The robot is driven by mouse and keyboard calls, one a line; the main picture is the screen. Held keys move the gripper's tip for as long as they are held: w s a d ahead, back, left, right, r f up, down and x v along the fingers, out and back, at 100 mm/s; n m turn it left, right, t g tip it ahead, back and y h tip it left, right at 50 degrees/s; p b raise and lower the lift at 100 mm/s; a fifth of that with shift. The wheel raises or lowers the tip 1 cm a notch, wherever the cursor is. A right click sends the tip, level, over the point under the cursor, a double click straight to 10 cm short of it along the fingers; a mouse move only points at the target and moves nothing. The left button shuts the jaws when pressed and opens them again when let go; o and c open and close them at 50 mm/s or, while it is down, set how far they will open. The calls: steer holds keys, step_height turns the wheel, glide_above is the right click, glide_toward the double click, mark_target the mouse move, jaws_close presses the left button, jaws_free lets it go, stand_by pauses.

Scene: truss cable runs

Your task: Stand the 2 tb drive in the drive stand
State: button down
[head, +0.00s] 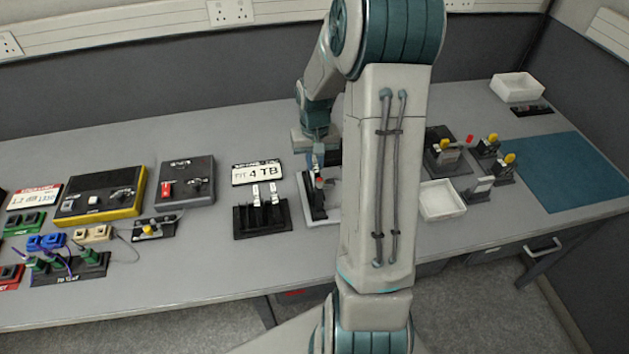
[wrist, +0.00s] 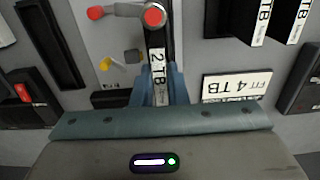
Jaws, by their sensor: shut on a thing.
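My gripper (head: 318,162) is low over the bench, right of the drive rack in the head view. In the wrist view its blue fingers (wrist: 161,84) are shut on a narrow black drive with a white label reading 2 TB (wrist: 158,68). A black rack (head: 263,232), apparently the drive stand, holds two white-labelled drives (head: 273,193). In the wrist view these upright drives read TB (wrist: 262,22) at the upper right. A sign reading FIT 4 TB (head: 256,172) lies behind the rack. I cannot tell whether the held drive's lower end touches anything.
A red-knobbed lever (wrist: 154,16) is close beside the held drive in the wrist view. A white tray (head: 442,200) and yellow-topped fixtures (head: 491,146) stand right of my arm. Black and yellow boxes (head: 100,192) are at left. My arm hides some bench.

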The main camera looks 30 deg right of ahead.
steer(key=shift+r+p, duration=2)
steer(key=shift+r, duration=1.2)
